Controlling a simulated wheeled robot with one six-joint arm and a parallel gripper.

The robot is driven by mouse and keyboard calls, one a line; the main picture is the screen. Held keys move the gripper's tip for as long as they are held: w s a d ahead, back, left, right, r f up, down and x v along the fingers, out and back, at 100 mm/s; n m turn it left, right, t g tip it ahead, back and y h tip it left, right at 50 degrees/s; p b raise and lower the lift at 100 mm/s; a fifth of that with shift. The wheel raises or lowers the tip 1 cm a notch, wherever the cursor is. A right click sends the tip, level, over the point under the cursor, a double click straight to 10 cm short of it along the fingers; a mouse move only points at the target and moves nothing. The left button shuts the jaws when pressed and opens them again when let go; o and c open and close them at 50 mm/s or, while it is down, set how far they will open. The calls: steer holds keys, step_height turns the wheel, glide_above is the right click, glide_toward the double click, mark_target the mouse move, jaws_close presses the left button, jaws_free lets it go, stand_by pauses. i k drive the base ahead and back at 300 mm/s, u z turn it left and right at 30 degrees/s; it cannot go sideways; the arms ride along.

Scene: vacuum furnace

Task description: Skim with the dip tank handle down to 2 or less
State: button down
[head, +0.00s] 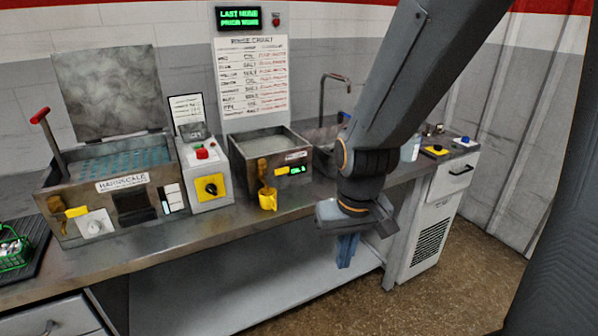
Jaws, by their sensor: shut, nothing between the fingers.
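The middle tank (271,160) is an open steel box filled with a grey surface. It has a small yellow label and a small green display (297,170), whose digit is too small to read surely. A yellow cup-like piece (267,199) hangs on its front. Which tank is the dip tank is not clear.
A left tank (122,183) with a raised lid and red-tipped lever (40,115) stands on the bench. A control box (207,184) with a red button and yellow-backed knob stands between the tanks. A green basket (14,249) is far left. Open floor lies at right.

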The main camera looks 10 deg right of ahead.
mark_target(278, 172)
steer(key=z, duration=0.05)
steer(key=k, duration=0.5)
steer(key=u, duration=1.2)
steer(key=i, duration=0.65)
steer(key=z, duration=1.25)
